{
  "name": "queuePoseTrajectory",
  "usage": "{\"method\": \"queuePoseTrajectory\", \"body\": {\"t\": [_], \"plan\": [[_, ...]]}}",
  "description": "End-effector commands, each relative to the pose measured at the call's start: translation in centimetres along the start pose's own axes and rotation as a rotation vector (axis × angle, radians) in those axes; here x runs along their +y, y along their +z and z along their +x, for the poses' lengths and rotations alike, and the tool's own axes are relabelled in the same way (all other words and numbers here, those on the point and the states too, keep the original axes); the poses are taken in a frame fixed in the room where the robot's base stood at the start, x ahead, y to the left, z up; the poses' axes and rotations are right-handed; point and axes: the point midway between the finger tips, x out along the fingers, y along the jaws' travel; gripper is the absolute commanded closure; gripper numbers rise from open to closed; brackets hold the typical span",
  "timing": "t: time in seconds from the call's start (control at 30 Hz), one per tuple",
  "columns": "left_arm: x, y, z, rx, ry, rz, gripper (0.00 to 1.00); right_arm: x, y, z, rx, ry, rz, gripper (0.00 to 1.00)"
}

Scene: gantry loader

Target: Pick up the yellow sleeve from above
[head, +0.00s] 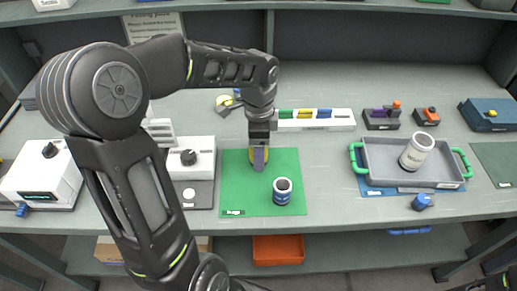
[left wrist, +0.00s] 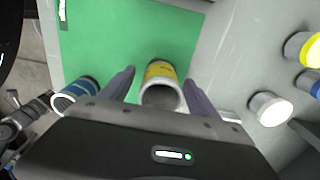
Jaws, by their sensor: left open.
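The yellow sleeve (left wrist: 160,88) stands on the green mat (left wrist: 95,38) in the left wrist view, with its hollow grey end facing the camera. My left gripper (left wrist: 160,80) is open, with one finger on each side of the sleeve. In the head view my left gripper (head: 260,165) points down over the back of the green mat (head: 290,167), and mostly hides the yellow sleeve (head: 266,152). I cannot tell whether the fingers touch the sleeve. My right gripper is not in view.
A blue sleeve (head: 282,191) stands close by on the mat. A grey tray (head: 385,178) with green handles holds a white cylinder (head: 417,152) to the right. White devices (head: 45,176) stand at the left. A rack (head: 315,118) with coloured parts lies behind.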

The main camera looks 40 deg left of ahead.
Motion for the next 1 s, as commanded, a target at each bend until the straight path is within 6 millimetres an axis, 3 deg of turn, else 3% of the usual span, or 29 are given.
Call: {"method": "queuePoseTrajectory", "body": {"t": [0.47,1.0], "plan": [[-0.01,0.00,-0.04,0.000,0.000,0.000,0.30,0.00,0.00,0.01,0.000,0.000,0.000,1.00],[-0.01,0.00,-0.04,0.000,0.000,0.000,0.74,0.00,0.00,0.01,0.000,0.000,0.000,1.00]]}}
